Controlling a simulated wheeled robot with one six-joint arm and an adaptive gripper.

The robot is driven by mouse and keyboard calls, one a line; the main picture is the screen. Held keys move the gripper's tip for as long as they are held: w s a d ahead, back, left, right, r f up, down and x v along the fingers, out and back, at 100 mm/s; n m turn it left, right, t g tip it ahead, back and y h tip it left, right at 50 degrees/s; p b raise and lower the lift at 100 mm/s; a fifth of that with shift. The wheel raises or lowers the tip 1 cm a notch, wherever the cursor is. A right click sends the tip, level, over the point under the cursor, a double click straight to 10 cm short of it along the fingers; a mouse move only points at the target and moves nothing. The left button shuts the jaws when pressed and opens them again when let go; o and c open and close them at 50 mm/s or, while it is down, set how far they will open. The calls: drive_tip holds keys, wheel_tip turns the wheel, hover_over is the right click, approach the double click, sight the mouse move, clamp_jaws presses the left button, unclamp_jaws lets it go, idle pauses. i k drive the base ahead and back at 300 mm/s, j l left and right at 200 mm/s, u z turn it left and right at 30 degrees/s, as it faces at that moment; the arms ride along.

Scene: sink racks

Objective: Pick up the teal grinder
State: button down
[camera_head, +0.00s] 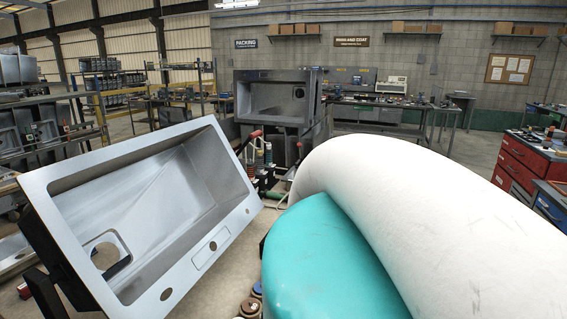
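I cannot make out a teal grinder for certain. Several small upright tools (266,155) with red, dark and pale green parts stand in the middle, between the near sink and my arm. They are too small to tell apart. My own white arm with a teal joint cover fills the lower right and hides what lies behind it. My gripper is not in view, so I cannot tell where it is relative to the tools.
A steel sink (150,215) sits tilted on a dark stand at near left. Another sink (277,100) stands behind. A workbench (395,103) runs along the back wall. A red drawer cabinet (525,160) is at right. Small brown-topped items (250,307) show at the bottom.

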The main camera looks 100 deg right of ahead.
sight(268, 165)
drive_tip(key=z, duration=2.7)
drive_tip(key=l+u, duration=0.1)
drive_tip(key=u, duration=0.65)
drive_tip(key=l+u, duration=0.3)
drive_tip(key=l, duration=0.15)
drive_tip(key=k+l+u, duration=0.1)
drive_tip(key=l+u, duration=0.25)
drive_tip(key=k+l+u, duration=0.1)
drive_tip(key=l+u, duration=0.2)
drive_tip(key=l, duration=0.25)
drive_tip(key=k+l+u, duration=0.15)
drive_tip(key=l+u, duration=0.2)
drive_tip(key=k+l, duration=0.2)
drive_tip(key=l, duration=0.2)
drive_tip(key=k+l, duration=0.2)
drive_tip(key=l, duration=0.15)
drive_tip(key=k+l+u, duration=0.1)
drive_tip(key=l, duration=0.3)
drive_tip(key=k+l, duration=0.45)
drive_tip(key=l, duration=0.3)
